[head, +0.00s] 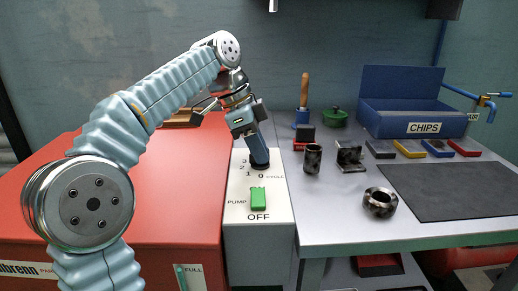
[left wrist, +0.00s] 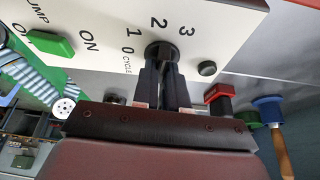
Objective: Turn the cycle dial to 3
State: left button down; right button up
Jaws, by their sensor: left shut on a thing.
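The cycle dial is a small black knob on the white panel (head: 258,212), and shows best in the left wrist view as the cycle dial (left wrist: 160,48). The printed numbers 0, 1, 2 and 3 run around it. My left gripper (head: 259,158) reaches down to the dial from above and is shut on it; its two dark fingers (left wrist: 163,72) show in the left wrist view. The fingers cover part of the dial, and I cannot tell which number its pointer faces. My right gripper is in neither view.
A green pump switch (head: 258,198) sits nearer on the panel, beside OFF. A red machine (head: 110,190) stands to the left. The grey bench to the right holds dark metal parts, a black mat (head: 450,190) and a blue CHIPS bin (head: 415,124). A small black button (left wrist: 207,68) is beside the dial.

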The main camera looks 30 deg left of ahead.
pick_arm(q)
jog(key=m+g, duration=0.1)
jog(key=m, duration=0.3)
jog(key=shift+w+m+g, duration=0.1)
jog(key=shift+m+g, duration=0.3)
dwell(0.4)
jog(key=c, duration=1.2)
grip_release()
jog(key=shift+o, duration=0.2)
